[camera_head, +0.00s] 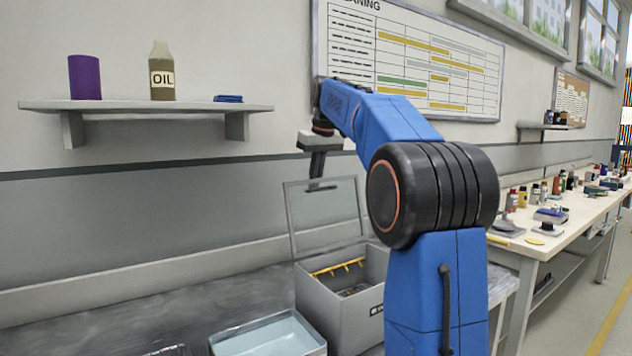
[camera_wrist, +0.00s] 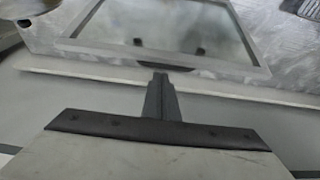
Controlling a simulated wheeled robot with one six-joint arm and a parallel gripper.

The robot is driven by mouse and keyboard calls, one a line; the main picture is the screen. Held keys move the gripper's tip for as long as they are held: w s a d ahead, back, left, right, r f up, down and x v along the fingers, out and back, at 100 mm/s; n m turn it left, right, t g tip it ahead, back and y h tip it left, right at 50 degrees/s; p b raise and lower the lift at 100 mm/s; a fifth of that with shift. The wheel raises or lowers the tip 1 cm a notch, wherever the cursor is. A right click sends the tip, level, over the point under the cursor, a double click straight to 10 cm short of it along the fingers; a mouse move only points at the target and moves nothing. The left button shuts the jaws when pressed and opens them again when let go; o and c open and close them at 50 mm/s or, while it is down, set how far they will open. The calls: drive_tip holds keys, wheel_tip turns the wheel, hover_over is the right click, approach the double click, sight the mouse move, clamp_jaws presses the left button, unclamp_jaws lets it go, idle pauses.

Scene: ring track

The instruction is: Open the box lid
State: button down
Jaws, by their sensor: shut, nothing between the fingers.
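The grey box (camera_head: 338,316) stands on the metal bench in the head view. Its lid (camera_head: 325,213), a grey frame with a clear panel, stands up at the back and the box is open. A yellow-edged rack and dark contents show inside. The lid's frame also shows in the wrist view (camera_wrist: 100,48). My gripper (camera_head: 316,186) is shut and empty, pointing down near the lid's upper edge. In the wrist view my shut fingers (camera_wrist: 160,80) point toward the lid's edge. I cannot tell whether they touch it.
A grey tray (camera_head: 268,339) with a pale inside lies left of the box. A wall shelf (camera_head: 150,106) above left holds a purple cylinder (camera_head: 85,77), an oil bottle (camera_head: 162,72) and a blue item. A cluttered workbench (camera_head: 540,244) stands at the right.

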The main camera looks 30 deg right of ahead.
drive_tip(key=shift+s, duration=0.3)
drive_tip(key=shift+t, duration=0.6)
drive_tip(key=shift+s+d+r, duration=0.1)
drive_tip(key=shift+s+r, duration=0.2)
drive_tip(key=shift+s, duration=0.45)
drive_tip(key=shift+s+a+r, duration=0.1)
drive_tip(key=shift+s+r, duration=0.2)
drive_tip(key=shift+s, duration=0.5)
drive_tip(key=shift+s+d+r, duration=0.1)
drive_tip(key=shift+s+r, duration=0.2)
drive_tip(key=shift+s, duration=0.45)
drive_tip(key=shift+w, duration=0.1)
